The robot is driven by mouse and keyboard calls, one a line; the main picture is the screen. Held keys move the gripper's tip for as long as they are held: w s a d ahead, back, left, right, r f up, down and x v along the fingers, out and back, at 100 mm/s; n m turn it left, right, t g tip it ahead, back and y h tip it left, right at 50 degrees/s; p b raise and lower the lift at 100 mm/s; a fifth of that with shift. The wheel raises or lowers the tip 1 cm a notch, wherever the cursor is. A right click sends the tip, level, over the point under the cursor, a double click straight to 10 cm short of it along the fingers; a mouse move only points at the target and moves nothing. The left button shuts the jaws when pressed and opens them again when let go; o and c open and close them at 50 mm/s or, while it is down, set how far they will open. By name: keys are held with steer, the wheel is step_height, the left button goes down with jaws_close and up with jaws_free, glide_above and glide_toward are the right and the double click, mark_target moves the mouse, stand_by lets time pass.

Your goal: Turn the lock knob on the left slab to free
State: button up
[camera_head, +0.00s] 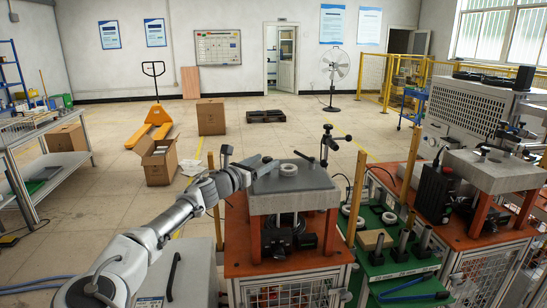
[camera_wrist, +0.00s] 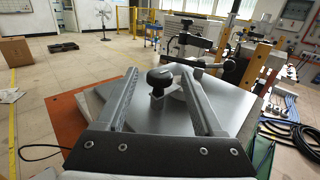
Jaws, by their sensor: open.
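The left slab (camera_head: 310,183) is a grey plate on orange supports in the head view. In the wrist view its grey top (camera_wrist: 215,100) fills the middle. The lock knob (camera_wrist: 159,77) is black and rounded and stands on a small grey metal mount on the slab. My gripper (camera_head: 262,167) is over the slab's left rear part in the head view, where I cannot make out the knob. In the wrist view my gripper (camera_wrist: 160,71) is open, with one finger on each side of the knob. Gaps show; no contact is visible.
A pale ring (camera_head: 288,169) lies on the slab near my gripper. A dark lever (camera_head: 328,142) stands behind the slab. A green tray (camera_head: 400,262) with several tools and a second slab (camera_head: 495,170) are to the right. The floor behind is largely open.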

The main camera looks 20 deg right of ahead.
mark_target(271, 158)
steer(key=shift+x, duration=2.65)
steer(key=shift+c, duration=0.2)
jaws_close()
